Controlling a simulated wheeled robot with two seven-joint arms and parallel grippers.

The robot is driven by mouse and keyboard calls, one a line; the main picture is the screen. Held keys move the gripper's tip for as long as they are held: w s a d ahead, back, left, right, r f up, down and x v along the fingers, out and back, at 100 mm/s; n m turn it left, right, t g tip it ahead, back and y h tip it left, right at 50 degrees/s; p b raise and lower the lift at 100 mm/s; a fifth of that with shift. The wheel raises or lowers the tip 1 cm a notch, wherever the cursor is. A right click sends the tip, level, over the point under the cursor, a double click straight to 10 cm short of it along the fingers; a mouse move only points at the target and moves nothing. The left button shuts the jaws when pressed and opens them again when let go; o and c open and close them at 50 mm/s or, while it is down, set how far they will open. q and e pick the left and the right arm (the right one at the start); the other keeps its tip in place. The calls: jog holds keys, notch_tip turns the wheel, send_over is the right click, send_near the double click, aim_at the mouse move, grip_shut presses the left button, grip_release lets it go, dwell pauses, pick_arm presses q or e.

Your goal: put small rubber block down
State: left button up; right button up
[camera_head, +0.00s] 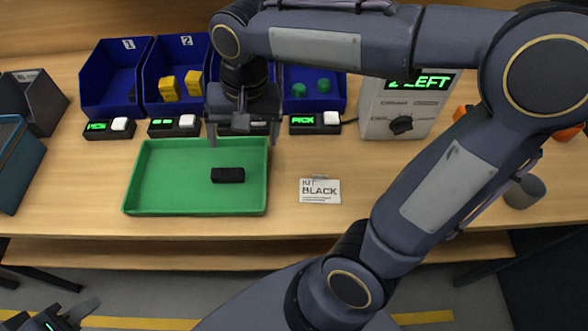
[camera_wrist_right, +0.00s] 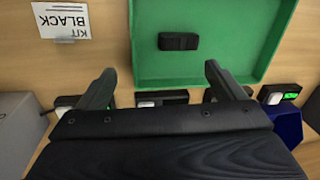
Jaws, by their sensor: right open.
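The small black rubber block (camera_head: 228,175) lies flat inside the green tray (camera_head: 150,208), right of the tray's middle. It also shows in the right wrist view (camera_wrist_right: 178,41), apart from the fingers. My right gripper (camera_head: 243,140) is open and empty above the tray's back right edge, behind the block. In the right wrist view its two fingers (camera_wrist_right: 158,80) are spread wide with nothing between them. My left gripper (camera_head: 75,312) is at the bottom left corner, low and away from the table; its fingers show only in part.
Blue numbered bins (camera_head: 115,103) stand along the back, some holding yellow or green pieces. Small button boxes with green displays (camera_head: 315,123) sit before them. A grey control box (camera_head: 385,115) stands right. A "KIT BLACK" card (camera_head: 320,191) lies right of the tray. The front right table is partly hidden by my arm.

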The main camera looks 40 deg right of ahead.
pick_arm(q)
jog(key=shift+s, duration=0.1)
pick_arm(e)
jog(key=s+d+f+n+t+y, duration=0.1)
jog(key=s+d+f+n+t, duration=0.1)
jog(key=s, duration=0.4)
jog(key=s+d+f+n+t+y, duration=0.1)
jog(key=s+d+t, duration=0.1)
jog(key=s, duration=0.4)
jog(key=shift+s+d+f+n+t, duration=0.15)
jog(key=shift+d+f+n+t, duration=0.05)
jog(key=shift+f+n+t, duration=0.2)
pick_arm(q)
grip_shut()
dwell(0.7)
